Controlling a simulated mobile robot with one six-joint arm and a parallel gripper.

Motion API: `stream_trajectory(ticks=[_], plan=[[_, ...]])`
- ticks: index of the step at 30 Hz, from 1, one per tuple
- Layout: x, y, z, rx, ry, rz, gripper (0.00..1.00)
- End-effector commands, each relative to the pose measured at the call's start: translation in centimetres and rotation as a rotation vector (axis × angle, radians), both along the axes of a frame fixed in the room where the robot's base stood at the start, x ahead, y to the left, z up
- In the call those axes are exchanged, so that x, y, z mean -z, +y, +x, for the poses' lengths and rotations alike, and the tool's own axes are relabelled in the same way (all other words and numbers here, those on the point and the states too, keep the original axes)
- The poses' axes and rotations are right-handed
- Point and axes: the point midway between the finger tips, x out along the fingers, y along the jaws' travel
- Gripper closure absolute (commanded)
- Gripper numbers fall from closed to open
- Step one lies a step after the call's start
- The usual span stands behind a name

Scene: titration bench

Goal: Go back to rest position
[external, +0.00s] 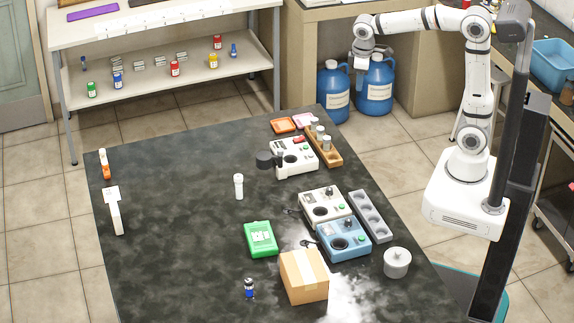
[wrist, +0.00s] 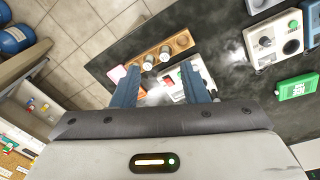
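My gripper (wrist: 165,85) shows in the wrist view with its two blue fingers spread apart and nothing between them. In the external view my white arm is raised at the upper right, and the gripper (external: 361,62) hangs in the air beyond the right side of the dark bench (external: 180,265). It is clear of everything on the bench. The finger opening cannot be made out in the external view. The wrist camera looks down across the bench from above its edge.
The bench holds a wooden vial rack (external: 324,148), several stirrer devices (external: 342,238), a green box (external: 260,239), a cardboard box (external: 304,276) and a lidded pot (external: 397,262). Blue drums (external: 333,92) stand on the floor below my gripper. Shelving (external: 160,75) stands at the back left.

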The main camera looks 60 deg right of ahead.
Motion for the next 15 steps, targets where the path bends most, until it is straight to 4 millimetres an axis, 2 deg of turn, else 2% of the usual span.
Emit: stream_trajectory(ticks=[1, 5, 9, 12, 15], plan=[[-0.3, -0.4, -2.2, 0.031, -0.028, 0.011, 0.6], [-0.1, -1.1, -7.0, 0.108, -0.094, 0.042, 0.6], [1.0, -1.6, -11.8, 0.188, -0.159, 0.075, 0.6], [2.0, -1.8, -14.4, 0.236, -0.196, 0.096, 0.6], [2.9, -1.9, -16.1, 0.268, -0.222, 0.11, 0.6]])
